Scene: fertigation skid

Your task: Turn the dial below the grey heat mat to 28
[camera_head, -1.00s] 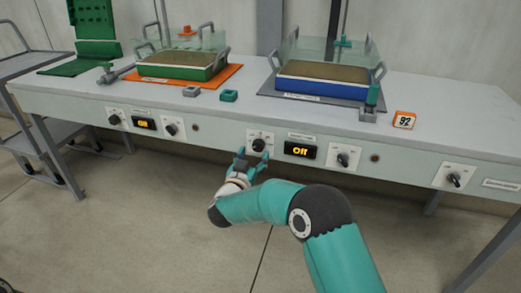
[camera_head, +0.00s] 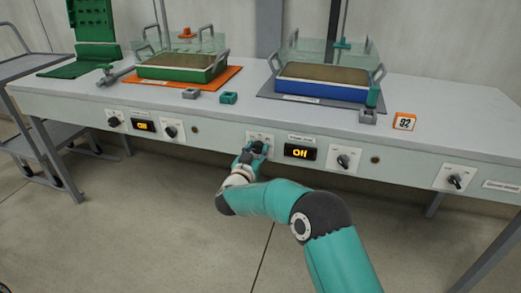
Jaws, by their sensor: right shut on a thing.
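The grey heat mat (camera_head: 300,99) lies on the bench top with a blue tray (camera_head: 318,87) on it. Below it, on the bench's front panel, a black dial (camera_head: 257,147) sits on a white plate, left of a display (camera_head: 300,152) reading "Off". My right gripper (camera_head: 253,151) is at this dial and shut on it; its fingers hide part of the dial, so its setting cannot be read. My left gripper is not in view.
Another dial (camera_head: 342,161) is right of the display, and one more (camera_head: 455,181) is at the far right. An orange mat (camera_head: 232,77) with a green tray (camera_head: 190,74) is at left.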

